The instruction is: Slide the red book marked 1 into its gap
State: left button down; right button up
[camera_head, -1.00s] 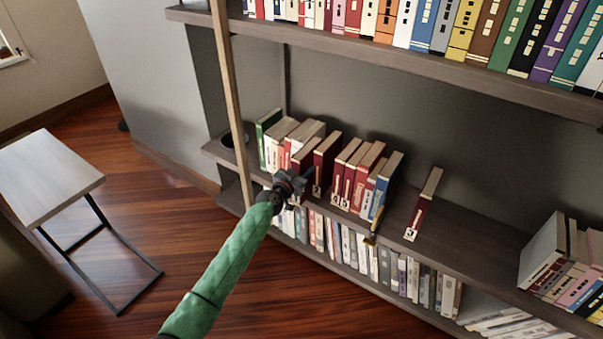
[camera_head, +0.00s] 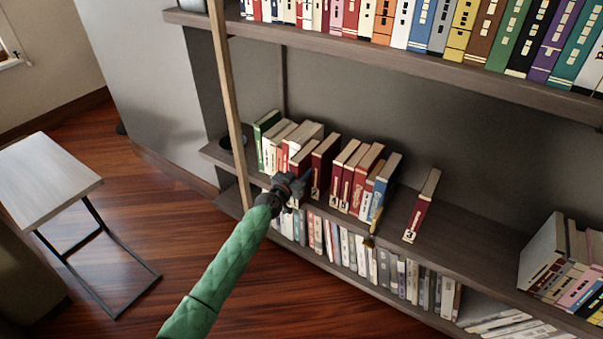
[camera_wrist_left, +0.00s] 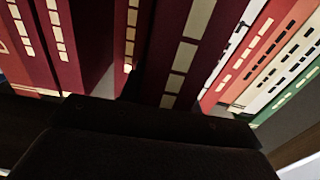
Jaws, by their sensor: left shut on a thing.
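My left gripper (camera_head: 297,188) is at the front edge of the middle shelf, shut on a dark red book (camera_head: 304,156). This book stands upright in the row, and the gripper hides its lower spine and any number there. In the left wrist view the dark gripper (camera_wrist_left: 150,112) covers the foot of a dark red spine with cream blocks (camera_wrist_left: 187,50). White, red and green books are on one side of it there, and more dark red books on the other. Another dark red book (camera_head: 324,163) stands just right of the held one in the head view. My right gripper is not in view.
Several red books and a blue book (camera_head: 385,183) continue the row rightwards. A red book marked 3 (camera_head: 421,207) stands alone, with bare shelf around it. A wooden post (camera_head: 229,110) rises left of my gripper. Full shelves lie above and below.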

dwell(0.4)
pick_arm(q)
jog(key=c, duration=0.9)
grip_release()
jog(key=shift+f, duration=0.15)
jog(key=shift+v, duration=3.95)
